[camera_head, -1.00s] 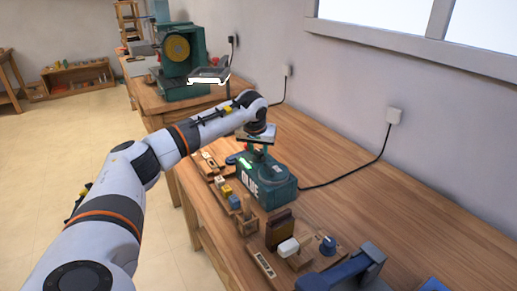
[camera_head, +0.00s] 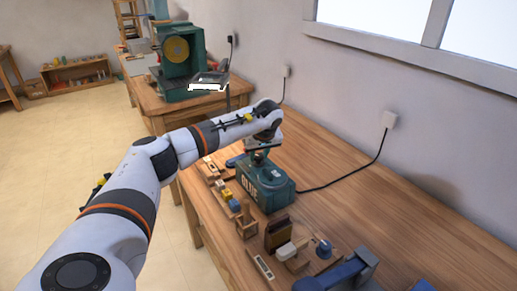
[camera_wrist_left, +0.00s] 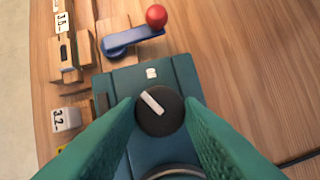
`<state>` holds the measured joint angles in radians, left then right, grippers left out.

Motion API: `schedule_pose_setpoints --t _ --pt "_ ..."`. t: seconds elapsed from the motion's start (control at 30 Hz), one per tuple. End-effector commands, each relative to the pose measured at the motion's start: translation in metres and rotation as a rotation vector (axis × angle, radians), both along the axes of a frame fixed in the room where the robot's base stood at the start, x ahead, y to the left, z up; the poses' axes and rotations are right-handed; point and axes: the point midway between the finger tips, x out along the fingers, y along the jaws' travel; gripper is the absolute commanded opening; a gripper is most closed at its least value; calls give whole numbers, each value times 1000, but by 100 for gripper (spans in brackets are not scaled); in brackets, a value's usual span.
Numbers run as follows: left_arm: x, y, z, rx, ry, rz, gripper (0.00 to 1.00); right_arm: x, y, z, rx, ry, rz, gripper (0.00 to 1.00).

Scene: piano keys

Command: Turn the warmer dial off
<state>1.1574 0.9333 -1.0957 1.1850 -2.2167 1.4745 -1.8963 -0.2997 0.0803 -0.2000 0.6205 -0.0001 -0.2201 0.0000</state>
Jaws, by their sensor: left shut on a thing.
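The warmer is a teal box marked "GLUE" (camera_head: 266,190) on the wooden bench in the head view. In the left wrist view its dial (camera_wrist_left: 160,110) is a round dark knob with a white pointer line, set on the teal top (camera_wrist_left: 185,72). The pointer slants toward the upper left. A small white mark (camera_wrist_left: 151,72) lies just above the dial. My left gripper (camera_wrist_left: 160,112) is over the warmer, with its two green fingers shut on the dial from both sides. In the head view the fingers are mostly hidden below the wrist. My right gripper is not in view.
A blue lever with a red ball (camera_wrist_left: 156,17) lies close beyond the warmer. Wooden blocks with number tags (camera_wrist_left: 66,119) stand to its left. A cord (camera_head: 345,180) runs to the wall socket. A green machine (camera_head: 182,60) stands farther back.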

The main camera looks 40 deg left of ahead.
Motion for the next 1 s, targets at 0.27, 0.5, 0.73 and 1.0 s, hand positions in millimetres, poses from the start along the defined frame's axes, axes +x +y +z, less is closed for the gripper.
schedule_pose_setpoints --t 0.27,0.5,0.73,1.0 --pt "3 -1 4 2 -3 262 11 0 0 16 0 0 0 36" --pt "6 -1 3 2 -5 492 11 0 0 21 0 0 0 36" --pt "7 0 1 2 -6 704 11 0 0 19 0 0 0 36" --pt "9 0 1 1 -6 902 11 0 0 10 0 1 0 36"
